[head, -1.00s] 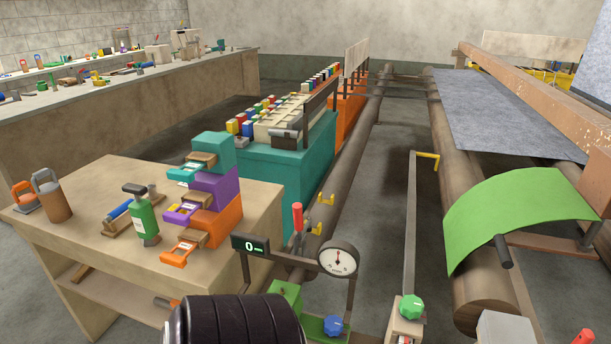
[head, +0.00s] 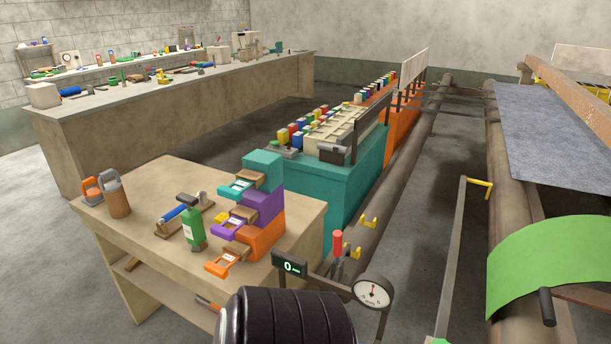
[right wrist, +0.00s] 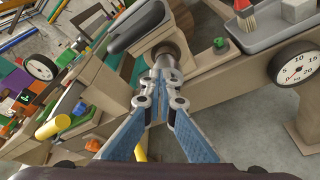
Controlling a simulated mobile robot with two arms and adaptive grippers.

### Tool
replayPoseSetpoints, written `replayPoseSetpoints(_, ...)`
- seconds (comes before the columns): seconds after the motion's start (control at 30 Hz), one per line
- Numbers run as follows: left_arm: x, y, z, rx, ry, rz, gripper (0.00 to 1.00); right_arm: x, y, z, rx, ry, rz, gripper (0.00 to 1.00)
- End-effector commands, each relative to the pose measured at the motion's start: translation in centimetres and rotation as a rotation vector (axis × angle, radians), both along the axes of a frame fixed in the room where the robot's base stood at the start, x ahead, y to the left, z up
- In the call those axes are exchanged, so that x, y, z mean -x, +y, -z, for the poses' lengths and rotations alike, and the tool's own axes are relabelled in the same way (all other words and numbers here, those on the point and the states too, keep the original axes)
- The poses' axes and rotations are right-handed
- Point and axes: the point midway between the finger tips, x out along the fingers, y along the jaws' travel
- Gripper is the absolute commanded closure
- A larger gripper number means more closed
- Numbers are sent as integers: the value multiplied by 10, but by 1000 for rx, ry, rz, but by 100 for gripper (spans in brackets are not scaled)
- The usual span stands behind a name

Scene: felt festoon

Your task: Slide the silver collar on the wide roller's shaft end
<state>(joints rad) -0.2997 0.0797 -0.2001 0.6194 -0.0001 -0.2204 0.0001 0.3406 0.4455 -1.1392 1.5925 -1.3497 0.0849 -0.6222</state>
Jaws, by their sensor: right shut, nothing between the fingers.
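My right gripper (right wrist: 162,80) shows in the right wrist view. Its two fingers meet at the tips and hold nothing. Just beyond the tips is a short grey metal cylinder (right wrist: 170,58) in a beige block. It may be a shaft end or the collar; I cannot tell which, nor whether the tips touch it. A dark grey rounded bar (right wrist: 138,26) lies behind it. In the head view a long brown roller (head: 510,170) runs along the right side. I cannot pick out the silver collar for certain. My left gripper is not in view.
A wooden table (head: 140,215) holds stacked colored bins (head: 262,208), a green bottle (head: 191,222) and a blue cylinder (head: 176,212). A dial gauge (head: 373,292) stands on a frame at the front. A green sheet (head: 550,255) drapes over the roller. Floor shows between the rollers.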

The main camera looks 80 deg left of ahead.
Motion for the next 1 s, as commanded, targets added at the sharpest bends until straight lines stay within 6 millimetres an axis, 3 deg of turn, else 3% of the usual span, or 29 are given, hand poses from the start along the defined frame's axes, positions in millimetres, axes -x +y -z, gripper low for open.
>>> replayPoseSetpoints(0.2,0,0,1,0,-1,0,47,-4,10,2,0,-1,-1,100)
replayPoseSetpoints(1.0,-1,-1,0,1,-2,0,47,-8,13,2,-2,0,1,100)
